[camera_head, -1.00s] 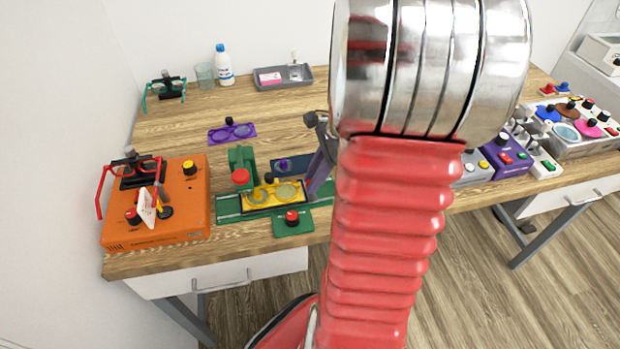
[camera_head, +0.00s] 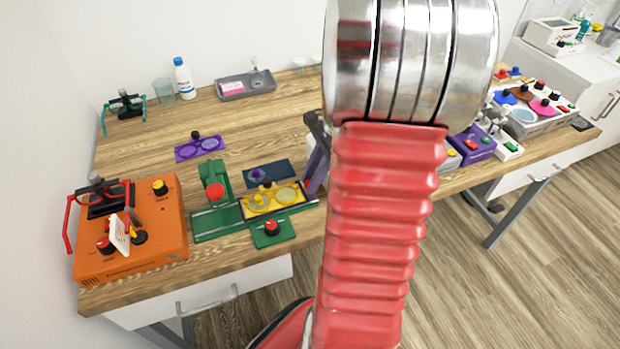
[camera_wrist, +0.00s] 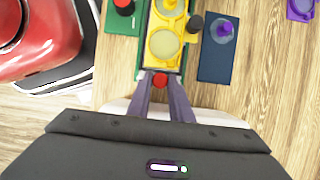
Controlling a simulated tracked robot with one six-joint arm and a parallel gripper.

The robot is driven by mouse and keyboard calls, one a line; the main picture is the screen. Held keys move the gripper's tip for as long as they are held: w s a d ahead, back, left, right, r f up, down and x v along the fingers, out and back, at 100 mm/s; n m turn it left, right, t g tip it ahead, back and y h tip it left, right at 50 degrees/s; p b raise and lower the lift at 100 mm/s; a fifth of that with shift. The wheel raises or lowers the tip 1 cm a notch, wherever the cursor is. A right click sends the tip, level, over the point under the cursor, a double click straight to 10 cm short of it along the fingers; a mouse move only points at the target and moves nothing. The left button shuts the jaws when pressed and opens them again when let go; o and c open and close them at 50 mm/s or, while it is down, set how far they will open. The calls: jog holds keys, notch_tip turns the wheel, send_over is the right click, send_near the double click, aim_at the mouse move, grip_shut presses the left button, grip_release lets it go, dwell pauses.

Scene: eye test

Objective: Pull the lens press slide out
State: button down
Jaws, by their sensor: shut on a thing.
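The lens press (camera_head: 214,188) is green with a red top and stands on a long green rail base in the head view. Its slide (camera_head: 272,198) carries a yellow piece with round lenses and lies on the rail to the right of the press. The slide also shows in the wrist view (camera_wrist: 164,44), with a red knob (camera_wrist: 160,80) at its near end. My gripper (camera_wrist: 160,84) is shut on that knob. In the head view my gripper (camera_head: 312,187) is at the slide's right end, partly hidden by my arm.
A green plate with a red knob (camera_head: 271,227) is in front of the rail; a navy plate (camera_head: 275,173) lies behind.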

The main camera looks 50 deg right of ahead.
jog(key=c, duration=1.6)
grip_release()
jog(key=shift+s+d, duration=0.1)
jog(key=shift+d, duration=0.1)
jog(key=v, duration=1.3)
jog(key=shift+r, duration=0.4)
jog(key=shift+s+a+r+n+t+h, duration=0.2)
jog(key=shift+a+n+t+h, duration=0.45)
jog(key=shift+a+n, duration=3.9)
jog(key=shift+s+a+r+n+t+h, duration=0.25)
jog(key=shift+a+n+t+h, duration=0.4)
jog(key=shift+a+n, duration=3.9)
jog(key=shift+s+a+r+n+t+h, duration=0.1)
jog(key=shift+a+r+n+t+h, duration=0.55)
jog(key=shift+a+n, duration=3.9)
